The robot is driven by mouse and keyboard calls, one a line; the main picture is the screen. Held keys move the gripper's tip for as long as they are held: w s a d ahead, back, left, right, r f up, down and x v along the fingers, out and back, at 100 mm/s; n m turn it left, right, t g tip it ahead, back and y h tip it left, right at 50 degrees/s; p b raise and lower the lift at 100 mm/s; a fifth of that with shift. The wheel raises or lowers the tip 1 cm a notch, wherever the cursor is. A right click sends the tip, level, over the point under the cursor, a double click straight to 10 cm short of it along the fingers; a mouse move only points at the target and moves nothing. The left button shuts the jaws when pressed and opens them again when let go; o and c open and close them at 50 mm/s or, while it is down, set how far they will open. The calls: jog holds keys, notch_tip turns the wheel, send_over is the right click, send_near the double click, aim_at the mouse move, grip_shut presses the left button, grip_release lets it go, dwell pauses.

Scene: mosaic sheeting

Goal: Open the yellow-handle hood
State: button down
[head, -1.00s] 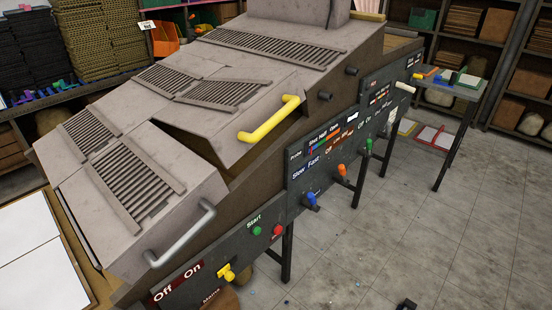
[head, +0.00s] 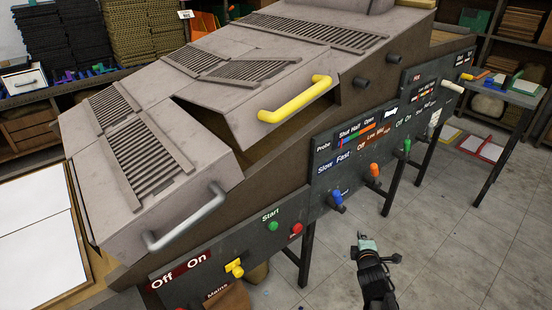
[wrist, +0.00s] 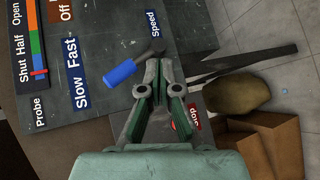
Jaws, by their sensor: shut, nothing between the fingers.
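The yellow handle (head: 297,101) is on the front edge of a grey metal hood (head: 232,95) with a slotted vent, in the middle of the sloping machine. This hood sits slightly raised at its lower edge, with a dark gap below it. My gripper (head: 361,238) is in the lower right of the head view, well below and right of the yellow handle and apart from it. In the wrist view my gripper (wrist: 160,66) is shut and empty, in front of the control panel. The yellow handle is not in the wrist view.
A second hood with a grey handle (head: 187,222) lies at lower left. The dark control panel (head: 335,150) carries a blue lever (head: 337,200), an orange lever (head: 374,169) and a green lever (head: 407,145). Tiled floor is open at right.

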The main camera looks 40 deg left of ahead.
jog(key=s+a+r+n+t+y+b, duration=0.1)
jog(key=s+a+r+n+y, duration=0.1)
jog(key=a+r+n+y, duration=0.7)
jog(key=s+a+r+n+g+y, duration=0.4)
jog(key=s+r+n+g, duration=0.3)
jog(key=n, duration=0.5)
jog(key=s+a+r+n+g+y, duration=0.45)
jog(key=s+r+n, duration=0.25)
jog(key=r+n, duration=0.4)
jog(key=d+r+p+x, duration=0.1)
jog(key=p+x, duration=0.3)
jog(key=x, duration=0.8)
jog(key=shift+s+r+n, duration=0.3)
jog(key=shift+s, duration=0.25)
